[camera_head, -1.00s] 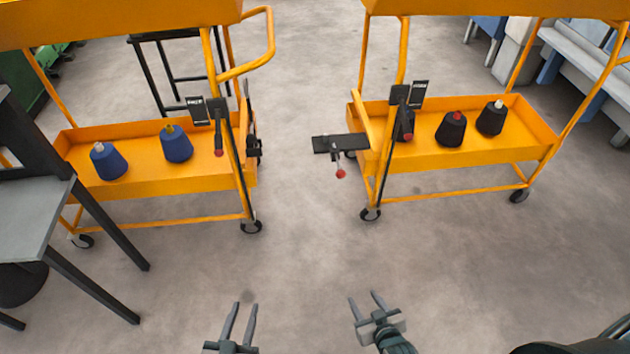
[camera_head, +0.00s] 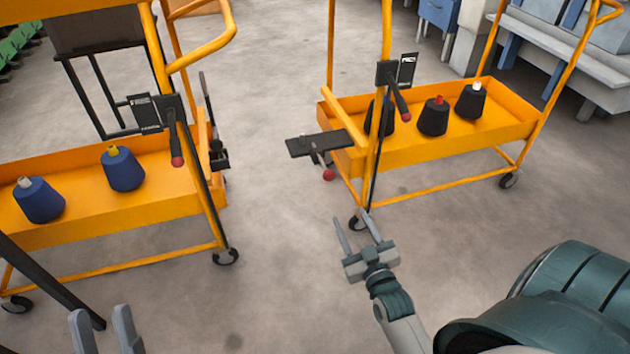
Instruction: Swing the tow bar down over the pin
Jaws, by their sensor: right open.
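Two orange carts stand with a gap between them, the left cart (camera_head: 110,222) and the right cart (camera_head: 440,148). A dark upright bar (camera_head: 206,100) at the left cart's inner end looks like the raised tow bar, above a black bracket (camera_head: 219,157). A flat black plate (camera_head: 310,145) juts from the right cart toward the gap, with a red-knobbed lever (camera_head: 328,174) below it. I cannot make out the pin. My right gripper (camera_head: 357,226) is open and empty, in front of the right cart's near wheel.
Blue cones (camera_head: 123,170) sit in the left cart, black cones (camera_head: 433,117) in the right. Both carts have red-tipped levers on their posts, one left (camera_head: 175,145), one right (camera_head: 399,98). The floor between the carts is clear.

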